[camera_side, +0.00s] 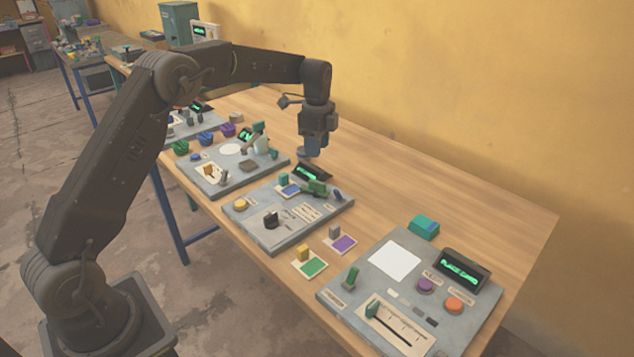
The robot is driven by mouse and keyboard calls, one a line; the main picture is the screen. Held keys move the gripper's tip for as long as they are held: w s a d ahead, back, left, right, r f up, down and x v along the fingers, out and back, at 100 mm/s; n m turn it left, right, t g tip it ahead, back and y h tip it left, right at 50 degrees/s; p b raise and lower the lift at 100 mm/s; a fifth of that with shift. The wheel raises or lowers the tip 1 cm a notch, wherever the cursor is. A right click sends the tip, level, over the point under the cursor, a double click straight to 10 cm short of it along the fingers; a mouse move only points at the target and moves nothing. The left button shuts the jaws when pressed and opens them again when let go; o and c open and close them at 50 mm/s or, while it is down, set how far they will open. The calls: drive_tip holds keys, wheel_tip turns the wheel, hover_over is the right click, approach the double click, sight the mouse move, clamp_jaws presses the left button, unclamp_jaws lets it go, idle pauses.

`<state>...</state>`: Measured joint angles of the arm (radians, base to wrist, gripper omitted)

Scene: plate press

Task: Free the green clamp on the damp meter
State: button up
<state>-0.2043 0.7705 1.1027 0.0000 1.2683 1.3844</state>
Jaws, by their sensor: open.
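My gripper (312,155) points down over the back edge of the middle grey plate (284,236), above its dark display with green characters (311,172). Its jaws are open, with nothing seen between them. A dark green clamp-like part (318,188) sits on that plate just below the display, a little under and apart from my gripper. It is small, and I cannot tell how it is fastened. Another green upright part (352,276) stands on the front right plate (345,294). The labels are too small to read, so I cannot tell which plate is the damp meter.
The middle plate also carries a yellow button (240,205) and a black knob (271,220). A teal block (424,227) lies behind the right plate. The wooden table (480,206) is bare at back right.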

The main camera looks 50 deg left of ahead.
sight(317, 181)
wheel_tip(317, 181, down, 12)
drive_tip(key=shift+r, duration=0.25)
clamp_jaws()
idle(0.4)
